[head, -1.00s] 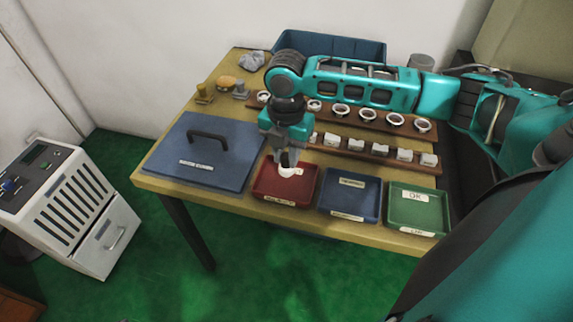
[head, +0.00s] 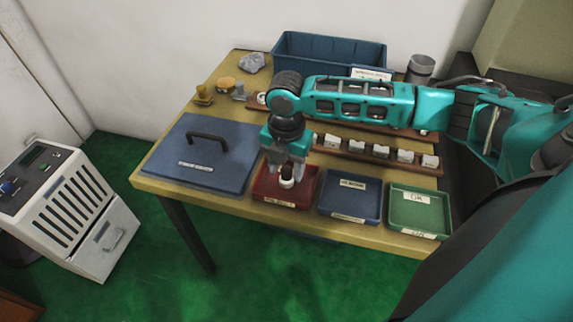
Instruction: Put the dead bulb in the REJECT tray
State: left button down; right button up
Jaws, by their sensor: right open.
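The red tray (head: 309,193) stands at the table's front edge; the writing on its label is too small to read surely. A small pale, round-topped piece (head: 287,182), which may be the bulb, is in the red tray, directly under my right gripper. My right gripper (head: 286,172) points down over this tray with its fingers apart; they are open around or just above the piece. I cannot tell whether a finger touches it. My left gripper is not in view.
A blue tray (head: 350,199) and a green OK tray (head: 420,210) stand to the right. A blue lidded panel with a handle (head: 205,165) lies left. Behind are a wooden rack of pale blocks (head: 380,153) and a blue bin (head: 330,50). My right arm crosses above the racks.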

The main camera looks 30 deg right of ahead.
aim_at(287, 168)
pick_arm(q)
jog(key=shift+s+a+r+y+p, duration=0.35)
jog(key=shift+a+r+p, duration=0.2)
jog(key=shift+p, duration=0.65)
pick_arm(e)
notch_tip(287, 168, up, 12)
jog(key=shift+r, duration=0.15)
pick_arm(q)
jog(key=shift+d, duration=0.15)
